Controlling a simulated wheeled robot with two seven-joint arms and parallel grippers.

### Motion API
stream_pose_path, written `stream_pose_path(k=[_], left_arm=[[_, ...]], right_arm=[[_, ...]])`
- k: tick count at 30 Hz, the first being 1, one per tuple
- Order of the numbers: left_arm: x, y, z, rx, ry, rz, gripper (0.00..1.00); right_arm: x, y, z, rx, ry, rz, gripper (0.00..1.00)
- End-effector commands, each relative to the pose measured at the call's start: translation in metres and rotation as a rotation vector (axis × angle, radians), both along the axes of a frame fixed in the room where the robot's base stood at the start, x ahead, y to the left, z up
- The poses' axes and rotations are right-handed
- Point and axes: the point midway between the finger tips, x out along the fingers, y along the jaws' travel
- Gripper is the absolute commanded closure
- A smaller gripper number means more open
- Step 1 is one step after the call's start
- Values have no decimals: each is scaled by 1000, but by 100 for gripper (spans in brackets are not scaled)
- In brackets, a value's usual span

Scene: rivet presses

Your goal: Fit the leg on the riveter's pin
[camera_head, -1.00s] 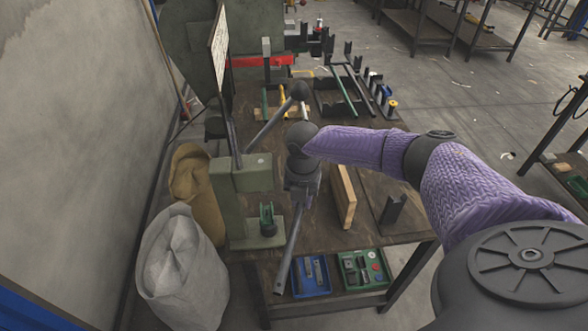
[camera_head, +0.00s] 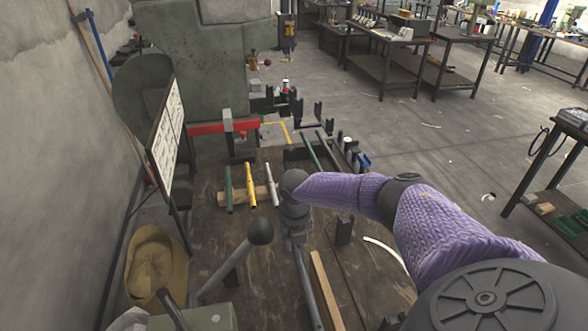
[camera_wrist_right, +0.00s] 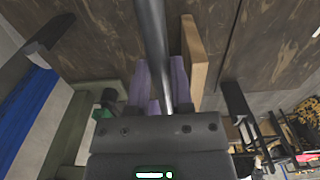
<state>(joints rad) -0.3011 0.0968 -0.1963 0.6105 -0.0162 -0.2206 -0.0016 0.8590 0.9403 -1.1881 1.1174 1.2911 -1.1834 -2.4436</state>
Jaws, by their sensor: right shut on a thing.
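My right gripper (camera_head: 289,243) is shut on a grey metal tube, the leg (camera_head: 308,288), above the wooden table. The leg slants down and right, out of the bottom of the head view. In the right wrist view the leg (camera_wrist_right: 154,40) runs up from between my purple fingers (camera_wrist_right: 160,85). Its far end is out of frame. A large green riveting machine (camera_head: 200,45) stands at the back, with a red bar (camera_head: 205,127) and black brackets (camera_head: 285,103) in front. I cannot make out the pin. My left gripper is not in view.
Green (camera_head: 228,190), yellow (camera_head: 250,186) and pale (camera_head: 271,186) tubes lie across a wooden block. A ball-ended lever (camera_head: 260,232) rises left of my gripper. A wooden bar (camera_head: 325,290) lies just right of the leg. A sign board (camera_head: 168,140) stands at left.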

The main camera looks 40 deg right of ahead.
Motion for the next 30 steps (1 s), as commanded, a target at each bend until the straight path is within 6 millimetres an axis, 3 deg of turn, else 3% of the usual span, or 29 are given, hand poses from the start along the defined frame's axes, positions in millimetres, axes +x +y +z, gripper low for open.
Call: stream_pose_path(k=[7,30], left_arm=[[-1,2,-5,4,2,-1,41],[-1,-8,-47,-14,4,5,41]], right_arm=[[9,14,-3,3,-2,4,100],[66,106,-13,3,-2,2,100]])
